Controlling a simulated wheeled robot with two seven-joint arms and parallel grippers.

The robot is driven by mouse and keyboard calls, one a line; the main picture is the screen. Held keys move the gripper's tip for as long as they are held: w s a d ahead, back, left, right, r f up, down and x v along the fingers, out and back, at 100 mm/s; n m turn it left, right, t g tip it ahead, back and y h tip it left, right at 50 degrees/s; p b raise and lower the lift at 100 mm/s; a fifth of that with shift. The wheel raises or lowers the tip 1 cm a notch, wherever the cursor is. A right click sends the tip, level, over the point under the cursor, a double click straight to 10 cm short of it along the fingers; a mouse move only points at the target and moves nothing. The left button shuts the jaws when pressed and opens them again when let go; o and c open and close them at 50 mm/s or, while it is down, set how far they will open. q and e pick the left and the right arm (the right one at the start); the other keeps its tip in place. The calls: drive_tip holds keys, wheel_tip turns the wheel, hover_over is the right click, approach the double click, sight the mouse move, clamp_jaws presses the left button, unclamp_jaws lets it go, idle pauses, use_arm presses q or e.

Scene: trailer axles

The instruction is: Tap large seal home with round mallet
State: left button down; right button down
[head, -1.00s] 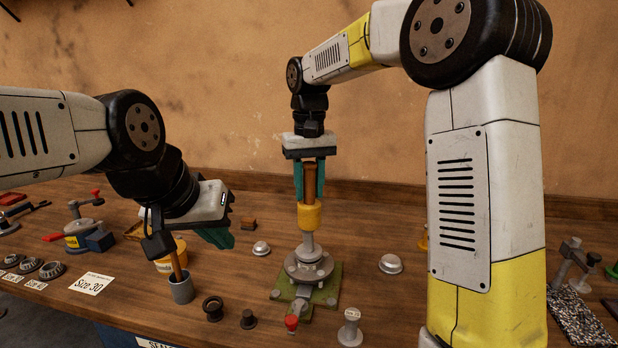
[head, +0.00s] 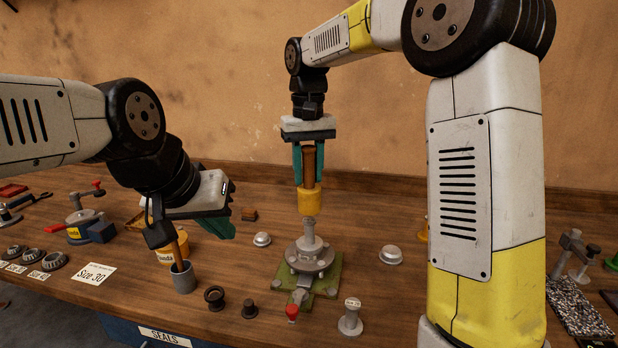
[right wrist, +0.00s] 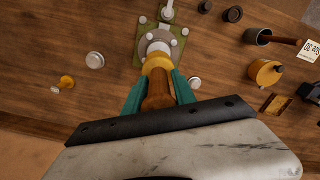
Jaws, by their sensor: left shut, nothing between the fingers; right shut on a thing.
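The round mallet (head: 310,202) has a yellow head and a brown handle. My right gripper (head: 309,166) is shut on the handle, holding it upright with the head down. In the right wrist view the mallet (right wrist: 157,64) is between the teal fingers (right wrist: 159,88). The head is just above a grey stem (head: 309,235) standing on a round metal hub (head: 311,256) on a green stand (head: 329,276). I cannot tell whether mallet and stem touch. The large seal cannot be made out at the hub. My left gripper (head: 214,229) is shut and empty, left of the hub.
A grey cup (head: 182,279) with a brown-handled tool stands under my left wrist. Dark rings (head: 214,298), metal caps (head: 390,255) and a grey knobbed tool (head: 350,318) surround the stand. A "Size 30" card (head: 93,273) and several bearings (head: 54,260) lie left.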

idle(0.5)
wheel_tip(320, 180, down, 3)
drive_tip(key=shift+w+r, duration=0.1)
drive_tip(key=shift+r, duration=0.05)
drive_tip(key=shift+r, duration=1.55)
wheel_tip(320, 180, down, 3)
drive_tip(key=shift+f, duration=0.15)
